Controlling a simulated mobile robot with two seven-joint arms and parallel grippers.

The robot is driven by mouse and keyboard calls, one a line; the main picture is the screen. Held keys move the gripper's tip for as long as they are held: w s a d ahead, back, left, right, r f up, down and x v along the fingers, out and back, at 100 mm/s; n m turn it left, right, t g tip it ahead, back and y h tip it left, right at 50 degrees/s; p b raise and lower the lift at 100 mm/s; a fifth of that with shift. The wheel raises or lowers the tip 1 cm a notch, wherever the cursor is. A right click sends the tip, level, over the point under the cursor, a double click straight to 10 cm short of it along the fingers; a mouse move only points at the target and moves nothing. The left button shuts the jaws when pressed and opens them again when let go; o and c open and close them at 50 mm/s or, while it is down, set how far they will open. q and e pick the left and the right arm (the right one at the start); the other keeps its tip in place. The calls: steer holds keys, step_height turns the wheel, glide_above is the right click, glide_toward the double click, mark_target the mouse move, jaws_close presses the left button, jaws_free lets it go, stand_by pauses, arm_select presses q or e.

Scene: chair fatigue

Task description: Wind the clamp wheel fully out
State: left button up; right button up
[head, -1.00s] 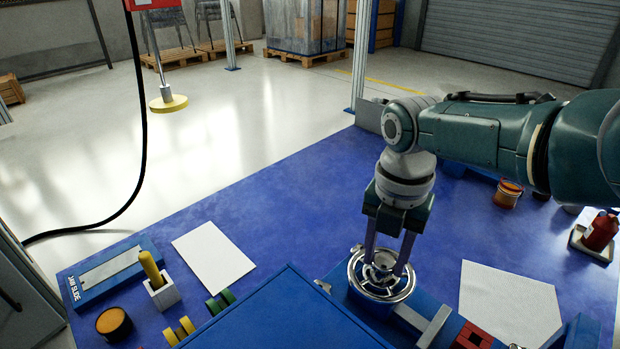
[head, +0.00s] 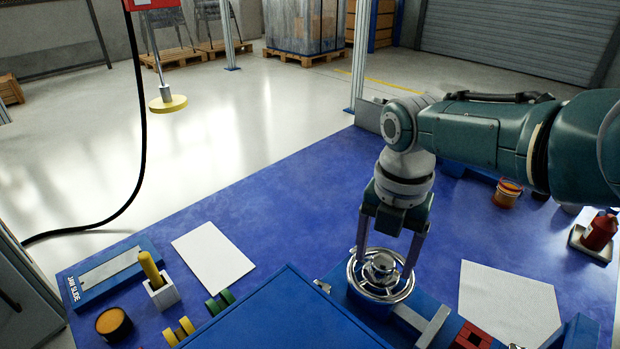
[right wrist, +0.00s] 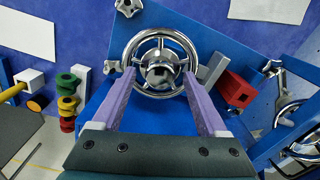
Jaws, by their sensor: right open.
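The clamp wheel (head: 354,284) is a shiny chrome handwheel with spokes and a round hub, on a blue fixture at the front of the blue bench. It also shows in the right wrist view (right wrist: 160,37). My right gripper (head: 385,268) points down over it, jaws spread wide, one fingertip on each side of the hub. In the right wrist view its purple fingers (right wrist: 160,75) reach the near part of the rim; whether they touch it I cannot tell. My left gripper is not in view.
A red block (head: 472,337) sits on the fixture right of the wheel. White sheets (head: 213,254) lie on the bench. A yellow-handled tool in a white holder (head: 164,295), green and yellow rings, and an orange pot (head: 507,194) stand around. The bench behind the wheel is clear.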

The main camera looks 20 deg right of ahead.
mark_target(384, 260)
step_height(384, 260, up, 10)
steer(key=p, duration=0.6)
steer(key=shift+f, duration=0.1)
